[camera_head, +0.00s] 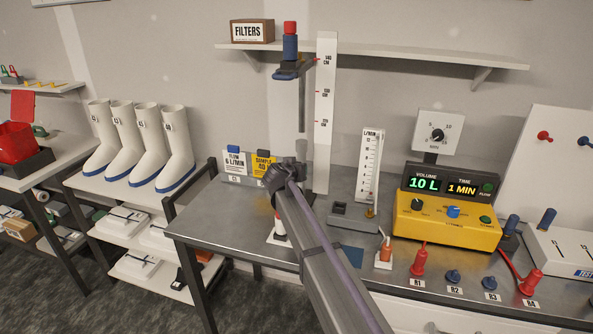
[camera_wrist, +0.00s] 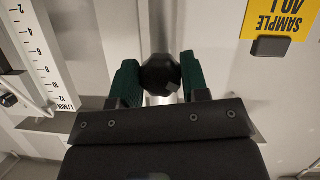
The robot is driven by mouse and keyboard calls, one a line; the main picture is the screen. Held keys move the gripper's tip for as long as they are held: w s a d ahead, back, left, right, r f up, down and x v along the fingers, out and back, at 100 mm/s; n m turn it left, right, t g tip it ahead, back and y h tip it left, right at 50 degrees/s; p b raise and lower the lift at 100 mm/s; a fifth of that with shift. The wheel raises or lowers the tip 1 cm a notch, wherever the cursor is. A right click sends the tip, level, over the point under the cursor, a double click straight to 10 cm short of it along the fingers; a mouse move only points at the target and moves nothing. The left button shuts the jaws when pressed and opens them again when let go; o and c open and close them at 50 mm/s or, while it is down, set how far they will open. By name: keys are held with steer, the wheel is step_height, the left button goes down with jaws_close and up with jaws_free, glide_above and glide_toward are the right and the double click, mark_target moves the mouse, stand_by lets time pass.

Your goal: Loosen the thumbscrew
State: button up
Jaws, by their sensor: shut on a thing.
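A black faceted knob, which looks like the thumbscrew (camera_wrist: 160,72), sits between the two green finger pads of my gripper (camera_wrist: 159,80) in the wrist view. The pads close on it from both sides. A metal post (camera_wrist: 162,25) runs behind the knob. In the head view my gripper (camera_head: 279,173) is at the tall post beside the white height scale (camera_head: 323,110). My arm hides the knob there. High on the post is a dark bracket (camera_head: 293,70) carrying a blue and red cylinder (camera_head: 290,45).
Sign cards (camera_head: 234,163) stand left of my gripper; the yellow "SAMPLE" card (camera_wrist: 280,18) is close in the wrist view. A flow meter (camera_head: 368,165) and a yellow pump (camera_head: 447,220) stand right. A shelf (camera_head: 400,55) is above.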

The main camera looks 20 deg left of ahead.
steer(key=n+h+b, duration=0.1)
steer(key=n+h, duration=0.1)
steer(key=n, duration=0.1)
steer(key=shift+f, duration=0.15)
steer(key=n+t+h+b, duration=0.1)
steer(key=n+h, duration=0.1)
steer(key=n, duration=0.1)
steer(key=shift+b, duration=0.4)
steer(key=n+t+b, duration=0.1)
steer(key=n, duration=0.1)
steer(key=n+t+h+b, duration=0.1)
steer(key=n+b, duration=0.1)
steer(key=shift+n+h, duration=0.3)
steer(key=shift+n, duration=0.1)
steer(key=shift+n+t+b, duration=0.6)
steer(key=shift+n+b, duration=0.2)
steer(key=shift+n, duration=0.8)
steer(key=shift+r, duration=0.2)
steer(key=o, duration=0.9)
steer(key=v, duration=1)
steer(key=shift+s+a+f+b, duration=0.15)
steer(key=shift+s+b, duration=0.2)
steer(key=shift+b, duration=0.05)
